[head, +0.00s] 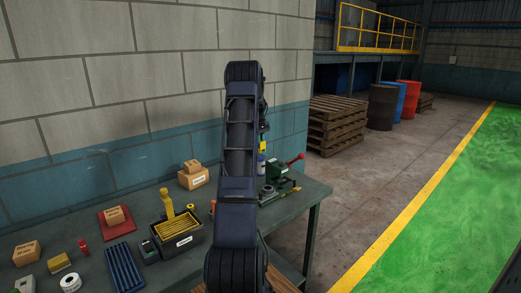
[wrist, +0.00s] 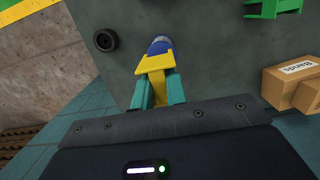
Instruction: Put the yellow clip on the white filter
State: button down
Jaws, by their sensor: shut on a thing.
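My gripper (wrist: 158,90) has teal fingers and is shut on the yellow clip (wrist: 153,65) in the wrist view. The clip's wide end points away from the gripper. Just beyond it stands a round blue and whitish thing (wrist: 160,46), which looks like the filter; the clip overlaps its near side in the picture. I cannot tell whether they touch. In the head view the clip (head: 262,147) shows as a small yellow patch right of my arm, above a blue and white piece of the filter (head: 261,164). My arm hides the gripper and most of both there.
A dark ring (wrist: 105,40) and labelled cardboard boxes (wrist: 298,82) flank the filter in the wrist view. A black bin (head: 177,237) and blue tray (head: 125,267) fill the bench's left.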

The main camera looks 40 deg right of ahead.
jog(key=shift+f, duration=1.65)
jog(key=shift+f, duration=0.1)
jog(key=c, duration=1.4)
grip_release()
